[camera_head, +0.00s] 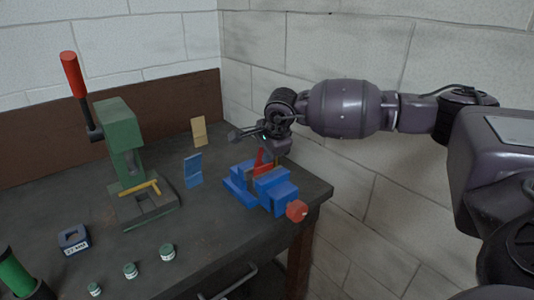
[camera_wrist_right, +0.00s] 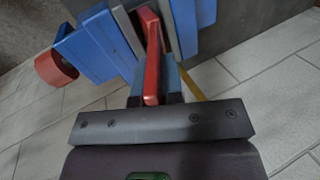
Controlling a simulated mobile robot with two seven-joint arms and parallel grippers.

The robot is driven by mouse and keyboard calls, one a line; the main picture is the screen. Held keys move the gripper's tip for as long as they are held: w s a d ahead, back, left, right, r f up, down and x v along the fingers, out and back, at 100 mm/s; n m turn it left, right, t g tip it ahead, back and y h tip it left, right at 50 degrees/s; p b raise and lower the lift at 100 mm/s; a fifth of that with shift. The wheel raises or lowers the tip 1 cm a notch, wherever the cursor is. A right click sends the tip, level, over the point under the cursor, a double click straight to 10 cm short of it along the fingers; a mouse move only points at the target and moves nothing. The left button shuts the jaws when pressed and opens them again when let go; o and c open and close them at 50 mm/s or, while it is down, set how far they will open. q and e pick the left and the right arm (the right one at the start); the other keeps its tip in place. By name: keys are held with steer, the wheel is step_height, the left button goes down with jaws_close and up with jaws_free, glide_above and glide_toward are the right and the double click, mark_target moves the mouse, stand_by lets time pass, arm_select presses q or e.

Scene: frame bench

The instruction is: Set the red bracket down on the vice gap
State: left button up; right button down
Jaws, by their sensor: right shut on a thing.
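The red bracket (camera_head: 260,162) stands upright at the blue vice (camera_head: 272,186), near the bench's right corner. My right gripper (camera_head: 272,148) is above the vice and shut on the bracket. In the right wrist view the red bracket (camera_wrist_right: 151,70) runs from my right gripper (camera_wrist_right: 158,92) towards the grey gap between the blue jaws of the vice (camera_wrist_right: 95,45). Its far end overlaps the gap in that view. I cannot tell whether it touches the vice. My left gripper is out of view.
A green press (camera_head: 122,150) with a red-handled lever stands left of the vice. A blue bracket (camera_head: 193,170) and a tan bracket (camera_head: 199,131) stand between them. A dark blue block (camera_head: 74,240) and several small green-sided pots (camera_head: 167,252) are nearer. A wall is close behind.

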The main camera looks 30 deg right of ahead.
steer(key=shift+f, duration=0.3)
steer(key=c, duration=1.2)
jaws_free()
steer(key=shift+o, duration=0.2)
steer(key=shift+r, duration=0.1)
